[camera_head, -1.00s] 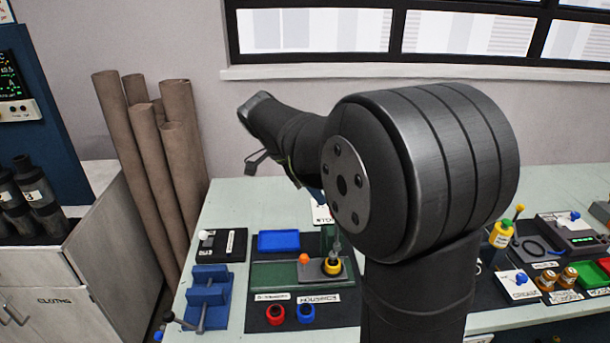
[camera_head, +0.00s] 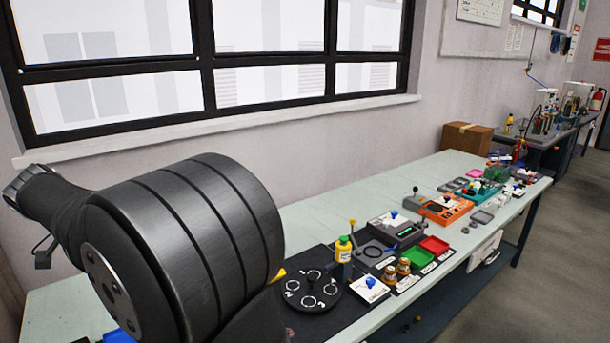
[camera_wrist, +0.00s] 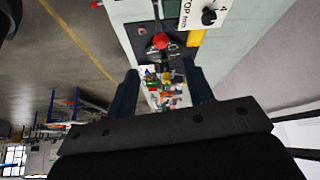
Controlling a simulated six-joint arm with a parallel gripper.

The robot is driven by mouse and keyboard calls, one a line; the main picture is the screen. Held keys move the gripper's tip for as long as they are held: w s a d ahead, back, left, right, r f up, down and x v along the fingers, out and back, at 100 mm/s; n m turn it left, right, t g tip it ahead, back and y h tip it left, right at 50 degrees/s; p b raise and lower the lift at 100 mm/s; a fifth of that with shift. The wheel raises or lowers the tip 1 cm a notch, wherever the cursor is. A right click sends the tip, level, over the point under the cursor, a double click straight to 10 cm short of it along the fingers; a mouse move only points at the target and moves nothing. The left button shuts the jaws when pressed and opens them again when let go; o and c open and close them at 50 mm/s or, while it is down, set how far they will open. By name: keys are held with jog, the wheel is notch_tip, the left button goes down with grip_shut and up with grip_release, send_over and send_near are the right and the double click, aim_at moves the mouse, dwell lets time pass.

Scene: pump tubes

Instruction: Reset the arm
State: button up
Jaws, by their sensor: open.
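My arm fills the left of the head view, with a large dark joint in front and a link reaching back to the far left edge. In the wrist view my gripper (camera_wrist: 162,80) shows as two dark fingers spread apart, open, with nothing held between them. Beyond the fingers, well away, lie small coloured items (camera_wrist: 165,90) on a pale surface, too small to tell apart. A red knob (camera_wrist: 161,41) shows above the gap between the fingers. My gripper's fingers cannot be made out clearly in the head view.
A long pale green bench (camera_head: 330,202) runs along the wall below a window (camera_head: 260,75). It holds a black round plate (camera_head: 311,290), a yellow bottle (camera_head: 343,250), a red tray (camera_head: 434,245), a green tray (camera_head: 416,258) and an orange device (camera_head: 447,209). A cardboard box (camera_head: 467,142) stands farther back.

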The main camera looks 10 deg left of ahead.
jog(key=x, duration=1.7)
jog(key=shift+w+f, duration=0.1)
jog(key=shift+f, duration=0.05)
jog(key=shift+d+f, duration=0.1)
jog(key=shift+f, duration=0.1)
jog(key=w+d+f+g+y, duration=0.3)
jog(key=w+d+g+y, duration=0.2)
jog(key=g+y, duration=0.2)
jog(key=shift+m+y, duration=0.3)
jog(key=shift+v, duration=2.5)
jog(key=shift+w+a, duration=0.1)
